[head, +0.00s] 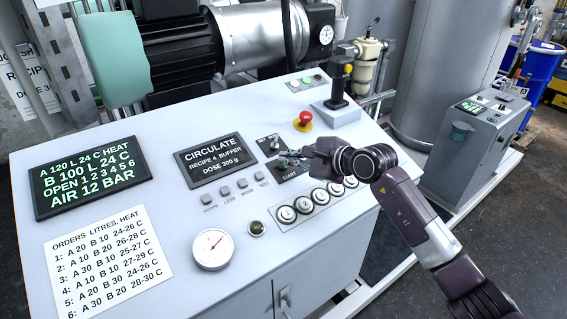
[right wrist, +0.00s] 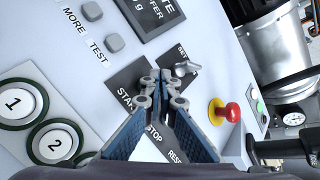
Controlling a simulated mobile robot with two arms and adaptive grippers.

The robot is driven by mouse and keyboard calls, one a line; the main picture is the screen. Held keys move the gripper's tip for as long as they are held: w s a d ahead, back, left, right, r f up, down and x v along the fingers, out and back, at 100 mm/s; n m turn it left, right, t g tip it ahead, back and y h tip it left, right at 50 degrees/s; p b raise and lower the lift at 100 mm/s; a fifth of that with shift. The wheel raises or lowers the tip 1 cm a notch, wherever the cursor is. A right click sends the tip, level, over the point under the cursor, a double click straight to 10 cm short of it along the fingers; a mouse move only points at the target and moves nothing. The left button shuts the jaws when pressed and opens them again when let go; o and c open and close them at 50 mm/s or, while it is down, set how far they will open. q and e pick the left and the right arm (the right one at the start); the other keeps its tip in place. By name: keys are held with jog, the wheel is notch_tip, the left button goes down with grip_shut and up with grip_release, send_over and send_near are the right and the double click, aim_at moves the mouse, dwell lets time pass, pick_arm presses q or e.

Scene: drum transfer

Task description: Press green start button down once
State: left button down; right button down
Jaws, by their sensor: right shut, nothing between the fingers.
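My right gripper (head: 284,157) is over the control panel at the black plate marked START (head: 288,174). In the right wrist view its fingers (right wrist: 161,78) are together at the tips, with nothing between them, over the START and STOP lettering (right wrist: 125,98). I cannot make out the green start button; the fingers cover that part of the plate. I cannot tell whether the tips touch the panel. My left gripper is not in view.
A selector knob (right wrist: 186,68) sits close beside the fingertips. A red emergency button (head: 304,119) on a yellow base and a joystick (head: 338,85) stand behind. Numbered round buttons (head: 304,205) lie in front. A display (head: 212,159) is to the left.

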jog(key=shift+s+d+r+p, duration=0.1)
jog(key=shift+r+p, duration=0.3)
jog(key=shift+r, duration=0.2)
jog(key=r, duration=0.1)
jog(key=r+p, duration=0.1)
jog(key=s+r+p, duration=0.1)
jog(key=shift+d+r, duration=0.25)
jog(key=shift+d, duration=0.1)
